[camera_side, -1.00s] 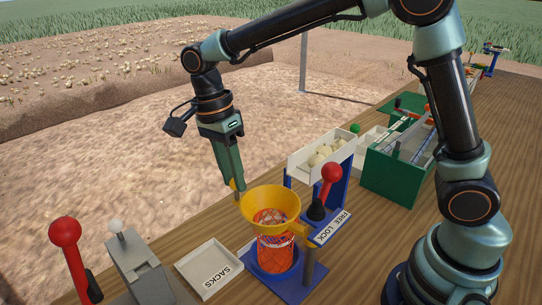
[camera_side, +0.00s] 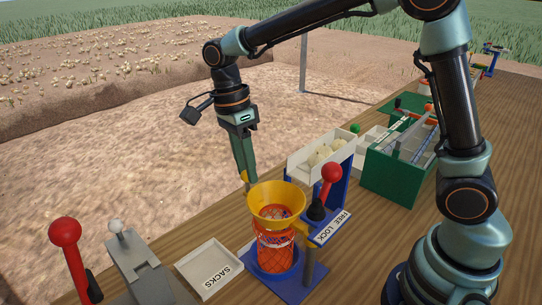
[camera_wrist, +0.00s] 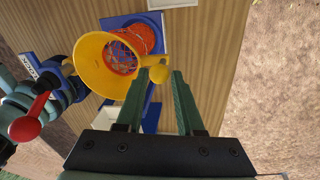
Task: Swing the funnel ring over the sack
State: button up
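The yellow funnel ring (camera_side: 276,207) is above the red net sack (camera_side: 275,250), which stands upright on a blue base (camera_side: 300,287). From the side they look nearly lined up. In the wrist view the ring (camera_wrist: 84,68) partly frames the sack (camera_wrist: 138,40). A yellow knob (camera_wrist: 155,89) sticks out from the ring's rim. My gripper (camera_wrist: 169,72) has its two green fingers a little apart, with the left fingertip overlapping the knob. In the side view my gripper (camera_side: 246,182) is at the ring's far left rim. Whether it touches is unclear.
A red-ball lever (camera_side: 331,174) stands by the FREE LOCK label (camera_side: 334,229). A white bin of onions (camera_side: 322,156) and a green machine (camera_side: 398,172) are behind. A SACKS tray (camera_side: 209,268), a grey lever unit (camera_side: 140,262) and another red-ball lever (camera_side: 66,232) are at front left.

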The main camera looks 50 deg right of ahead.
jog(key=shift+o, duration=1.4)
jog(key=shift+r, duration=0.1)
notch_tip(320, 180, up, 12)
jog(key=w, duration=0.2)
jog(key=shift+a, duration=0.2)
jog(key=s+d+f+n+t, duration=0.1)
jog(key=s+d+n+t, duration=0.1)
jog(key=n, duration=0.4)
jog(key=s+d+f+n+t, duration=0.2)
jog(key=s+d+n+t, duration=0.1)
jog(key=s+d+n, duration=0.2)
jog(key=s+d+f+n+t, duration=0.2)
jog(key=s+d+n, duration=0.1)
jog(key=n, duration=0.5)
jog(key=shift+s+d+f+y, duration=0.1)
jog(key=shift+s+d+y, duration=0.25)
jog(key=shift+s, duration=0.3)
jog(key=shift+s+d+f+n+t, duration=0.2)
jog(key=shift+f+n+t, duration=0.15)
jog(key=shift+n, duration=0.35)
